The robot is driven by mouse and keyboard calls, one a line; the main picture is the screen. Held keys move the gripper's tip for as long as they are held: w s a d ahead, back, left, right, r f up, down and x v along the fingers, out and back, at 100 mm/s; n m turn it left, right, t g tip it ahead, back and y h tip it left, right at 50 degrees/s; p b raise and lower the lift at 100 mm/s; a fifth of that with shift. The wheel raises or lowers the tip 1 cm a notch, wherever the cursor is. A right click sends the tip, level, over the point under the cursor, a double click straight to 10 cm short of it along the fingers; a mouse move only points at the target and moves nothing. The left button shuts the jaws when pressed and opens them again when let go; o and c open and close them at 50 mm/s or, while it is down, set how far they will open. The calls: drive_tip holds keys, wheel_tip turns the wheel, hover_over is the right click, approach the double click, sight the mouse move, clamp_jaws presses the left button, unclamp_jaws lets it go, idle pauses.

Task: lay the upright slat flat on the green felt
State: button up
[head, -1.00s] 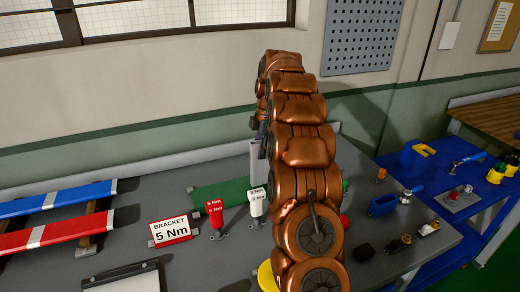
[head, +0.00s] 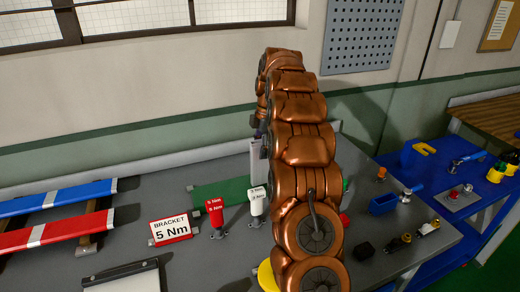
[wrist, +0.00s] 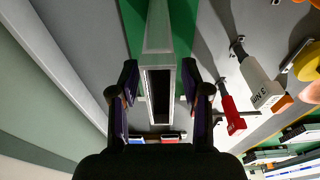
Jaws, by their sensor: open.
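The upright slat (head: 257,163) is a pale grey profile standing at the back of the bench, partly hidden behind my arm in the head view. In the wrist view the slat (wrist: 158,40) shows its hollow, dark end between my fingers. My gripper (wrist: 157,84) is open, with one finger on each side of the slat and a gap visible at both sides. The green felt (head: 218,195) lies flat on the bench near the slat's foot. It also shows in the wrist view (wrist: 183,22) behind the slat.
A red driver (head: 215,212) and a white driver (head: 258,202) stand just in front of the felt. A "BRACKET 5 Nm" sign (head: 171,230) is to their left. Blue (head: 60,197) and red (head: 58,233) slats lie on supports at far left. The wall is close behind.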

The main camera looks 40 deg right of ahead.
drive_tip(key=shift+d+r+b, duration=0.15)
drive_tip(key=shift+r+b, duration=0.2)
drive_tip(key=shift+r, duration=0.65)
drive_tip(key=shift+d+r+b, duration=0.15)
drive_tip(key=shift+r+b, duration=0.15)
drive_tip(key=shift+r, duration=0.7)
drive_tip(key=r+p, duration=0.2)
drive_tip(key=r, duration=0.1)
drive_tip(key=r+p, duration=0.1)
drive_tip(key=r, duration=0.1)
drive_tip(key=shift+s+d+p, duration=0.15)
drive_tip(key=shift+d+p, duration=0.1)
drive_tip(key=shift+p, duration=0.1)
drive_tip(key=shift+s+d+r+p, duration=0.1)
drive_tip(key=shift+d+r+p, duration=0.05)
drive_tip(key=shift+r+p, duration=0.55)
drive_tip(key=shift+d+r+p, duration=0.15)
drive_tip(key=shift+r+p, duration=0.5)
drive_tip(key=shift+p, duration=0.05)
